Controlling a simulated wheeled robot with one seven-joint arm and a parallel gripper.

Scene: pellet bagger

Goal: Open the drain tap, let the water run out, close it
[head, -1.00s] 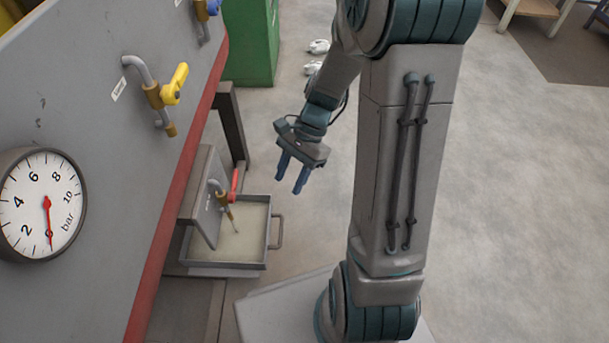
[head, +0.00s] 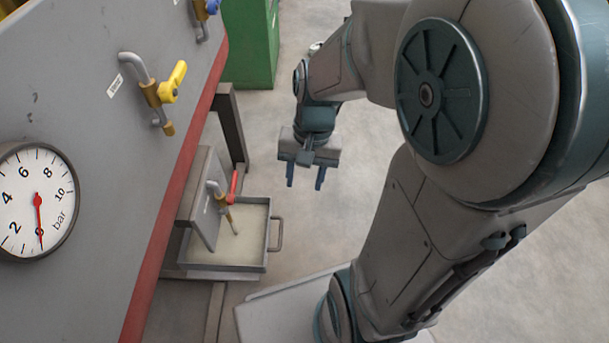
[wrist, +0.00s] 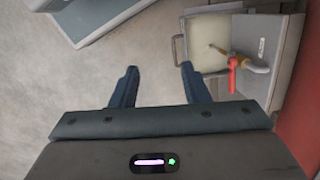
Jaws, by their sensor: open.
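The drain tap (head: 223,203) is a brass tap on a grey pipe, fixed to a low grey panel above a tray. Its red lever (head: 233,184) stands up along the tap in the head view. In the wrist view the tap (wrist: 248,64) is at the upper right, its red lever (wrist: 232,78) nearest the camera. The tray (head: 268,236) below holds pale, cloudy-looking liquid; I cannot tell whether water runs from the spout. My gripper (head: 305,181) is open and empty, to the right of the tap and apart from it, fingers pointing down.
A yellow-handled tap (head: 165,88) and a blue-handled tap (head: 206,8) sit on the large grey panel. A pressure gauge (head: 38,200) points near 0. A green cabinet (head: 249,45) stands behind. The tray has a handle (head: 277,234) on its right. Open floor lies right of it.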

